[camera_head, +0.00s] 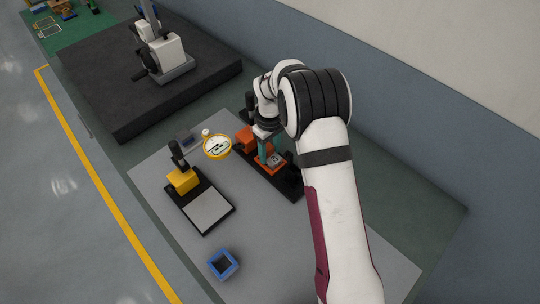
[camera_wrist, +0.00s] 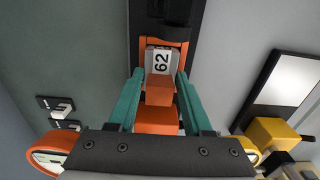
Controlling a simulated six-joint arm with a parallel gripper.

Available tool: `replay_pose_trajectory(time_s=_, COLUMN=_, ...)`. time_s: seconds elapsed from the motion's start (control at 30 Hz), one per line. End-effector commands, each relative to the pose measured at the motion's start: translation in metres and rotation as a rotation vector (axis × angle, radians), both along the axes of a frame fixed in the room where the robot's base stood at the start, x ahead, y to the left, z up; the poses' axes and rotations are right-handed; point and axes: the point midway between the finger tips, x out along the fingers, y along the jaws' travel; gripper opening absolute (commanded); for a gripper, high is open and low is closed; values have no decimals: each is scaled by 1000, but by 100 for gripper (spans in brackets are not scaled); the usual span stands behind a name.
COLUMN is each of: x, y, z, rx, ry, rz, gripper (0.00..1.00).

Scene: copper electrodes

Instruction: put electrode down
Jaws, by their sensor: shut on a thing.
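My gripper (camera_head: 269,154) points down over a black station with orange parts. An orange frame (camera_wrist: 147,42) surrounds the labelled end. A larger orange block (camera_wrist: 157,121) shows nearer the camera. In the head view, the fingers and arm hide most of the electrode, and whether it touches the frame cannot be told.
An orange block (camera_head: 246,139) stands left of the gripper. A yellow-rimmed dial (camera_head: 217,147), a yellow-and-black device with a white plate (camera_head: 208,211), and a blue open box (camera_head: 213,267) share the grey table (camera_head: 160,165). A dark platform (camera_head: 105,75) with a white machine stands behind.

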Motion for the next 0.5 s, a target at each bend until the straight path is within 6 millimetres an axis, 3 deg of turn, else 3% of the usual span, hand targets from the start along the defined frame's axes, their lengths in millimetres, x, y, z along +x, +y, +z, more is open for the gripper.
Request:
replay_pose_trajectory(time_s=0.03, x=0, y=0, z=0, rx=0, ry=0, rz=0, gripper=9)
replay_pose_trajectory(time_s=0.1, x=0, y=0, z=0, rx=0, ry=0, rz=0, gripper=0)
replay_pose_trajectory(time_s=0.5, x=0, y=0, z=1, rx=1, ry=-1, rz=0, gripper=0)
